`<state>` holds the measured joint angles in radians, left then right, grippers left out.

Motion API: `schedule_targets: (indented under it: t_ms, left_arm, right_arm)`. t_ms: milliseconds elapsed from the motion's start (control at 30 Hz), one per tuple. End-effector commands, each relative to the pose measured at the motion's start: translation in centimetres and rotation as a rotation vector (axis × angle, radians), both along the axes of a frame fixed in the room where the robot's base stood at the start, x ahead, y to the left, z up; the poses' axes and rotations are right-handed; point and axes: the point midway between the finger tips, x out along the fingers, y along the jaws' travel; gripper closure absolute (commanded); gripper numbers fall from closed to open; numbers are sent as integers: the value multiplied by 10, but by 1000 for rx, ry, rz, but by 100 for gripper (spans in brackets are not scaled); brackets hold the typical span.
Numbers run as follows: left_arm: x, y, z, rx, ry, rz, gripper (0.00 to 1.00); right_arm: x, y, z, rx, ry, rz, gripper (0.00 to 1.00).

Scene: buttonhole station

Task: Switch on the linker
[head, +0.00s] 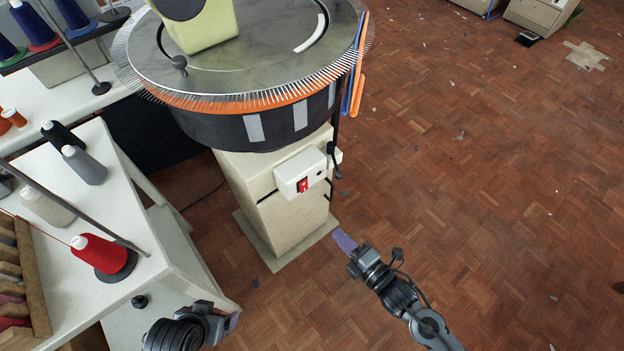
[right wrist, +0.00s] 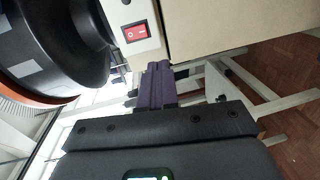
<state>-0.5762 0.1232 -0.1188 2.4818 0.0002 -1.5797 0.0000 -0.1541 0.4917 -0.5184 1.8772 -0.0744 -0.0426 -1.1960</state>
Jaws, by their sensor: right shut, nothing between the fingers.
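The linker (head: 270,130) is a round machine with a black drum and an orange ring of thin points, on a cream pedestal. A white switch box (head: 290,178) on the pedestal carries a red rocker switch (head: 303,185). The switch also shows in the right wrist view (right wrist: 136,32), with white marks on it. My right gripper (head: 345,241) is shut and empty, below and to the right of the switch, apart from it. Its purple fingers (right wrist: 157,85) point toward the box in the right wrist view. My left gripper (head: 234,321) is low, beside the white table, with its fingers mostly hidden.
A white table (head: 150,283) with thread cones, including a red cone (head: 98,254), stands at the left. A thin dark rod hangs beside the switch box. Blue and orange strips (head: 357,75) hang at the drum's right edge. The parquet floor (head: 480,200) at the right is mostly clear.

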Motion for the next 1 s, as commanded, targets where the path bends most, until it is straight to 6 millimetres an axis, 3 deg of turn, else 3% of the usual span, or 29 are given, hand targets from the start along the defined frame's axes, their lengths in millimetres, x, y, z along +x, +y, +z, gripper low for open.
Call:
schedule_targets:
  t_ms: [100, 233, 667, 1000]
  left_arm:
    - [0, 0, 9, 2, 0, -2, 17]
    - [-2, -1, 8, 0, 5, -2, 17]
    - [-2, -2, 6, -6, 6, 3, 17]
    - [-2, -2, -15, -5, 6, 2, 17]
  right_arm:
    - [11, -3, 20, -18, -33, 9, 100]
    - [17, -4, 28, -19, -46, 8, 100]
    - [20, -3, 28, -17, -49, 7, 100]
    - [52, 21, 21, -15, -51, 5, 100]
